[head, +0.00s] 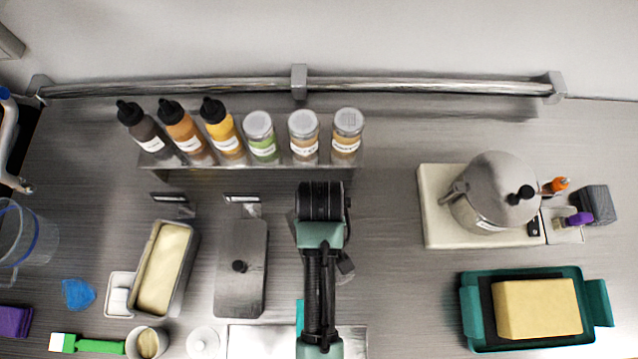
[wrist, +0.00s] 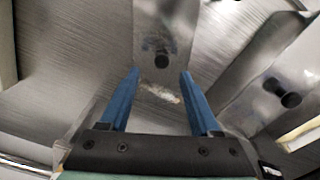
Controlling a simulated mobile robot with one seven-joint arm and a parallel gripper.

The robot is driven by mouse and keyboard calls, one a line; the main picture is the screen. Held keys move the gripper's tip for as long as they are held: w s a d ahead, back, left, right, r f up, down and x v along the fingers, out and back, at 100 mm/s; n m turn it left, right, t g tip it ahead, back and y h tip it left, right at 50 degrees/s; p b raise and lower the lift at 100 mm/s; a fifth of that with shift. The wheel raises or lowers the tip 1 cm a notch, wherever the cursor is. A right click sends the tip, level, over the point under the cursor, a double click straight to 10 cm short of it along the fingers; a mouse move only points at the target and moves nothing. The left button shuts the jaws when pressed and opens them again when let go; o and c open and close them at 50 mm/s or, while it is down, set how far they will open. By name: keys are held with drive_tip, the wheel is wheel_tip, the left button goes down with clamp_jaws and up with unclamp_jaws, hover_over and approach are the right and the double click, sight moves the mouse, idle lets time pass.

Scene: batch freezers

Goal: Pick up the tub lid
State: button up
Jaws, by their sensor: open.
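A steel lid (wrist: 165,22) with a black knob lies straight ahead of my gripper (wrist: 160,74) in the wrist view. The two blue fingers are apart, with nothing held between them. The knob shows just beyond the fingertips; I cannot tell the height gap. A second steel lid (wrist: 262,75) with a black knob lies to the right in the wrist view. A steel lid (head: 240,290) with a knob covers a rectangular tub in the head view, left of my arm. My arm hides the fingers and most of what lies beneath it there. I cannot tell which is the tub lid.
An open tub of cream-coloured filling (head: 163,270) stands left of the lidded tub. A shelf (head: 250,168) with several bottles and jars runs behind. A steel pot (head: 490,190) and a teal tray (head: 470,322) with a yellow block stand right. Counter between arm and tray is clear.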

drive_tip(key=f, duration=0.2)
drive_tip(key=f+p, duration=0.1)
drive_tip(key=f, duration=0.1)
drive_tip(key=shift+s+a+f, duration=0.1)
drive_tip(key=shift+s+f, duration=0.1)
drive_tip(key=shift+f, duration=0.2)
clamp_jaws()
